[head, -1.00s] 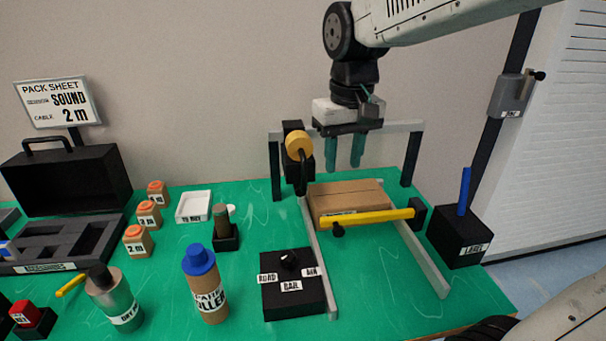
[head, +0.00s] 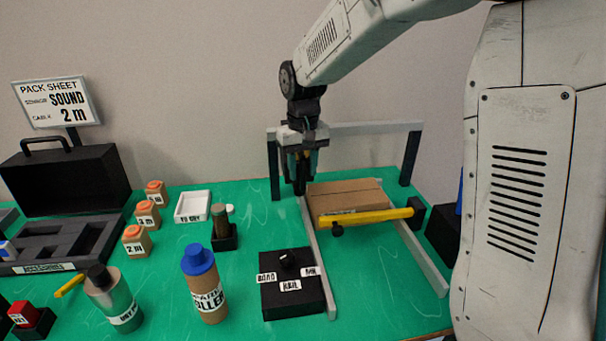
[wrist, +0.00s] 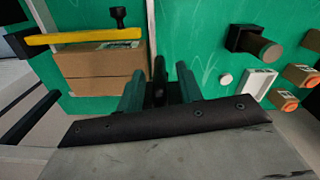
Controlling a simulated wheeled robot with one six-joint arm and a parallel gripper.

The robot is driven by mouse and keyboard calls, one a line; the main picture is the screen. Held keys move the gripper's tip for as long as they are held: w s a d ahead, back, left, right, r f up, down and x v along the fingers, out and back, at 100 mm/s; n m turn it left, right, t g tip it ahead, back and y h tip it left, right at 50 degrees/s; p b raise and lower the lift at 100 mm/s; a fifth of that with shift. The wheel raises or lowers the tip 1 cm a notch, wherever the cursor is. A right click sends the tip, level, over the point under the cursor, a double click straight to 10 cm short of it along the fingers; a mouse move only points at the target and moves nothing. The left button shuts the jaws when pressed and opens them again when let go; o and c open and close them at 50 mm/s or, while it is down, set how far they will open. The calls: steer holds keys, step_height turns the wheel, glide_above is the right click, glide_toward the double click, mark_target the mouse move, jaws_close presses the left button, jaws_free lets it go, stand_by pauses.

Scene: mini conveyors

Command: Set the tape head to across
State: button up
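The tape head is a black arm with a yellow-orange roll, at the left post of the grey frame over the conveyor. In the head view my gripper (head: 301,172) is over it and hides most of it; a black lower part (head: 299,187) shows below the fingers. In the wrist view a thin black piece of the tape head (wrist: 159,78) stands between my two teal fingers, with gaps on both sides. My gripper (wrist: 159,88) is open around it. Whether a finger touches it, I cannot tell.
A cardboard box (head: 347,195) lies on the conveyor behind a yellow bar (head: 367,217). The grey frame (head: 365,128) rises over it. A black dial box (head: 292,298) stands in front. A brown bottle with blue cap (head: 205,290) and a black holder (head: 224,238) stand left.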

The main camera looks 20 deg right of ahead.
steer(key=shift+f, duration=1)
jaws_close()
steer(key=shift+d, duration=0.15)
